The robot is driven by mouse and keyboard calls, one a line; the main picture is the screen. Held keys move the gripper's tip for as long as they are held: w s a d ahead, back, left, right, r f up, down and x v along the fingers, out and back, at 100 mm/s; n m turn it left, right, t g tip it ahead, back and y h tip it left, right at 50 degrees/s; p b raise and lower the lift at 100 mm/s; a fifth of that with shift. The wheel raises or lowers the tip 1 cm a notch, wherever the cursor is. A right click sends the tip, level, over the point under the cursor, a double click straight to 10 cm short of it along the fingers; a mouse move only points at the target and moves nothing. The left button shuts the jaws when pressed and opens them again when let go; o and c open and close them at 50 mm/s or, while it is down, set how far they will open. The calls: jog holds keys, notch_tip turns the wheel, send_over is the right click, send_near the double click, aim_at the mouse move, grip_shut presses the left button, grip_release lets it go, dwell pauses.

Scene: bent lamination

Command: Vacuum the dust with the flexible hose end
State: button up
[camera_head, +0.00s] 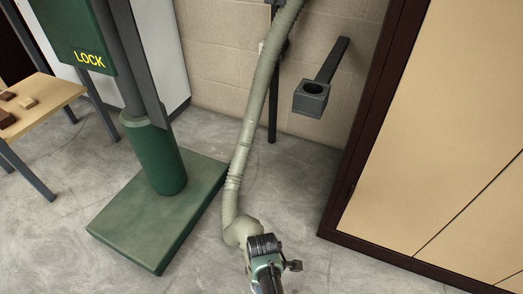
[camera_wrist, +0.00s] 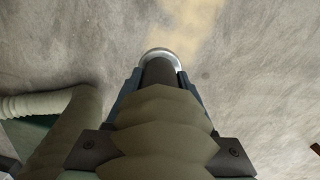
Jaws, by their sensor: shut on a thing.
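The flexible hose (camera_head: 258,110) is a pale olive ribbed tube. It hangs down from the top of the head view and bends near the floor into my gripper (camera_head: 265,258). In the wrist view my gripper (camera_wrist: 160,105) is shut on the hose end (camera_wrist: 160,75), which has a dark tube and a bright metal rim pointing toward the floor. A tan patch that looks like dust (camera_wrist: 190,28) lies on the concrete just beyond the rim. I cannot tell the gap between rim and floor. No dust patch shows clearly in the head view.
A green machine base (camera_head: 160,218) with a column stands to the left of the hose. A tall tan cabinet (camera_head: 440,130) with a dark frame stands to the right. An empty hose holder (camera_head: 311,97) juts from the wall. A wooden table (camera_head: 45,98) is at far left.

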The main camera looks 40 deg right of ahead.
jog(key=shift+f+b, duration=4.15)
jog(key=shift+b, duration=0.1)
jog(key=shift+s+a+r+p, duration=0.1)
jog(key=shift+s+a+p, duration=0.15)
jog(key=shift+a, duration=0.25)
jog(key=shift+s+a+r+p, duration=0.1)
jog(key=shift+a+p, duration=0.2)
jog(key=shift+a, duration=0.15)
jog(key=shift+s+d+p, duration=1.25)
jog(key=shift+s+p, duration=0.35)
jog(key=shift+s, duration=6.6)
jog(key=shift+w+d+b, duration=0.95)
jog(key=shift+w+d, duration=0.25)
jog(key=shift+d, duration=1.55)
notch_tip(320, 180, up, 6)
jog(key=p, duration=0.7)
